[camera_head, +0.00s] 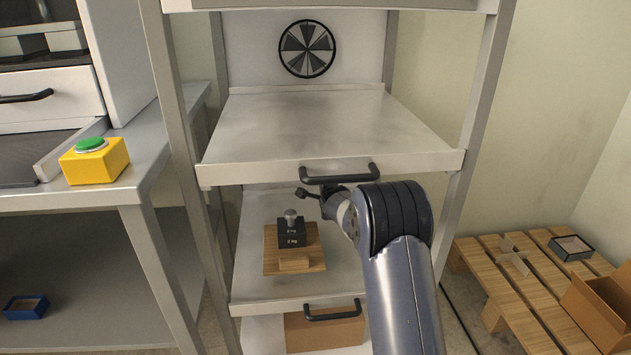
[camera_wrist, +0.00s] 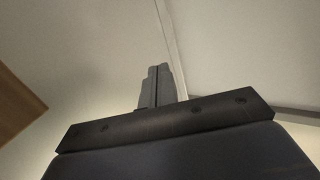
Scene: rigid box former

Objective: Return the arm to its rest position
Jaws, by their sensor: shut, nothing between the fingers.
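My arm reaches up from the bottom right of the head view, in front of the rack. My gripper (camera_head: 306,192) is at the left end of the arm, just below the front edge of the upper shelf and near its black handle (camera_head: 340,174). I cannot tell whether it touches the handle. In the wrist view the fingers of my gripper (camera_wrist: 158,72) are together, with nothing between them. Behind them in that view are plain pale surfaces.
The upper drawer shelf (camera_head: 315,125) is bare. The lower shelf (camera_head: 255,285) holds a wooden board (camera_head: 275,262) with black weights (camera_head: 292,236). A yellow box with green button (camera_head: 95,162) stands on the left table. A pallet (camera_head: 500,285) with an open carton (camera_head: 605,305) lies right.

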